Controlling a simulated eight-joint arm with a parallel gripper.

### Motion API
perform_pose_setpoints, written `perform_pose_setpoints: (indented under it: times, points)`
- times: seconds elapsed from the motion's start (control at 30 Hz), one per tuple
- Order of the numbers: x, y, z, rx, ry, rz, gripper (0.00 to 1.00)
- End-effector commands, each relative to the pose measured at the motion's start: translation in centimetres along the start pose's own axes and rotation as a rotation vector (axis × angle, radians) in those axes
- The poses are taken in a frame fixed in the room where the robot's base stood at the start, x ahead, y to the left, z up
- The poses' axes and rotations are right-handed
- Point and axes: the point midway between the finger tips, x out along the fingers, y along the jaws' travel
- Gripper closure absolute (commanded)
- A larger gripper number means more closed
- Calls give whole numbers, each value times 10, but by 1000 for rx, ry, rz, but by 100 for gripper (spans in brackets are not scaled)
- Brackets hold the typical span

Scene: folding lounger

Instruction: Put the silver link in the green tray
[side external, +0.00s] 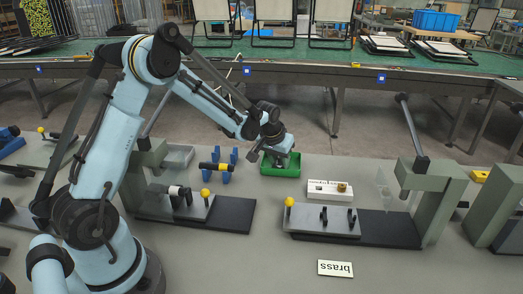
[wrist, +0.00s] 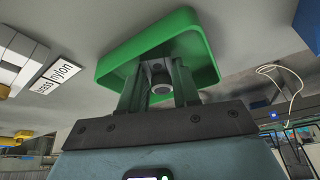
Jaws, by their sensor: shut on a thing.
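The green tray (side external: 267,168) stands on the grey bench near the middle in the side view. In the wrist view its green wall (wrist: 205,50) is large, just beyond the fingers. My gripper (side external: 283,155) is over the tray, its fingertips low at or inside the rim. In the wrist view my gripper (wrist: 160,72) is shut on the silver link (wrist: 161,85), a short grey cylinder with a dark hole, between the two fingers. The side view hides the link. I cannot tell whether it touches the tray floor.
A white block (side external: 318,190) with a brass-coloured piece stands right of the tray. A blue rack (side external: 222,176) holds a black and yellow piece to the left. Fixtures with yellow knobs stand in front, left (side external: 206,194) and right (side external: 290,202). A "brass" card (side external: 335,268) lies in front.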

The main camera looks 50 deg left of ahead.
Motion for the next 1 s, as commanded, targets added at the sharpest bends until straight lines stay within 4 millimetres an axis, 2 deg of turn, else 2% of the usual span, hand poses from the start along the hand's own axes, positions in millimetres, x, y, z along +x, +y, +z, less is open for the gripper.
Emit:
perform_pose_setpoints:
  times: [0.07, 0.1, 0.23, 0.53, 0.67, 1.0]
  points:
    - [2, 0, 1, 0, 0, 0, 100]
    - [2, 0, 1, 0, 0, 0, 64]
    - [2, 0, 1, 0, 0, 0, 44]
    - [1, 0, 0, 0, 0, 0, 43]
    - [-6, 0, -1, 0, 0, 0, 43]
    - [-54, 0, 0, 0, 0, 0, 43]
